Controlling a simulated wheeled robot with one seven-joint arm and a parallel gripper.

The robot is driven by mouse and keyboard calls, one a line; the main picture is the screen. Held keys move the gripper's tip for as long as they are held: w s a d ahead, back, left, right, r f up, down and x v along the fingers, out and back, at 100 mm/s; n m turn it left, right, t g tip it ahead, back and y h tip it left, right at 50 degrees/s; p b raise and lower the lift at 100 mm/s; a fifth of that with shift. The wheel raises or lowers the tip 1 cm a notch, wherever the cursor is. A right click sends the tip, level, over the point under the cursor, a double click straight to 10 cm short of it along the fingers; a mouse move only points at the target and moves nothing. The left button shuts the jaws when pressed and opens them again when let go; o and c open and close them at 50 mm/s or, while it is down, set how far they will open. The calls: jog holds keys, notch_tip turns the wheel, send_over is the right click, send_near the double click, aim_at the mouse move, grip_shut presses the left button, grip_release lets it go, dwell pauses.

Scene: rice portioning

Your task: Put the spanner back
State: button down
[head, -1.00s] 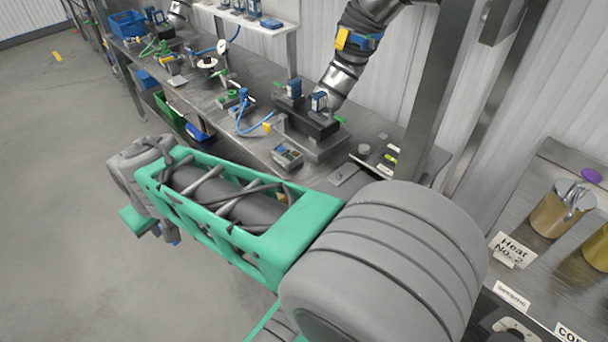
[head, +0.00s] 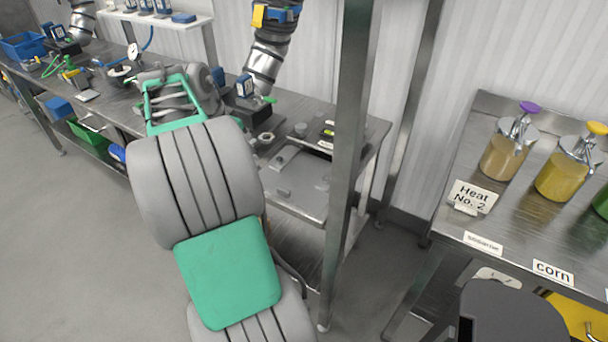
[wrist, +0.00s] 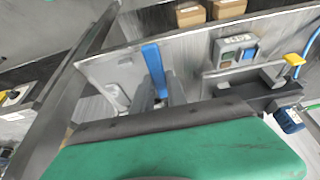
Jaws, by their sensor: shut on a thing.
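In the wrist view, my gripper (wrist: 160,95) is shut on a narrow blue bar, which I take to be the spanner (wrist: 153,62). The bar points away from the green and black gripper body, over a grey metal surface. Its near end is hidden between the fingers, and I cannot tell whether it touches the surface. In the head view, my arm reaches over the workbench (head: 345,118) and hides the gripper and the spanner.
A grey control box (wrist: 235,50) and a dark fixture (wrist: 272,95) stand right of the gripper. Cardboard boxes (wrist: 190,15) lie beyond. A steel post (head: 347,150) rises in front of the bench. Pump jars (head: 505,150) stand on another table at right.

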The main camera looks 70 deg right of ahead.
jog(key=s+d+f, duration=0.2)
jog(key=s+f, duration=0.1)
jog(key=s+d+f+p, duration=0.1)
jog(key=s+d+f, duration=0.2)
jog(key=s, duration=0.1)
jog(key=s+d+f+p, duration=0.1)
jog(key=s+d+f, duration=0.2)
jog(key=shift+s+f, duration=0.1)
jog(key=shift+s, duration=0.2)
notch_tip(320, 180, down, 3)
jog(key=shift+s, duration=0.1)
jog(key=shift+f, duration=0.35)
jog(key=c, duration=1.3)
grip_release()
jog(key=shift+c, duration=0.2)
jog(key=shift+r, duration=0.1)
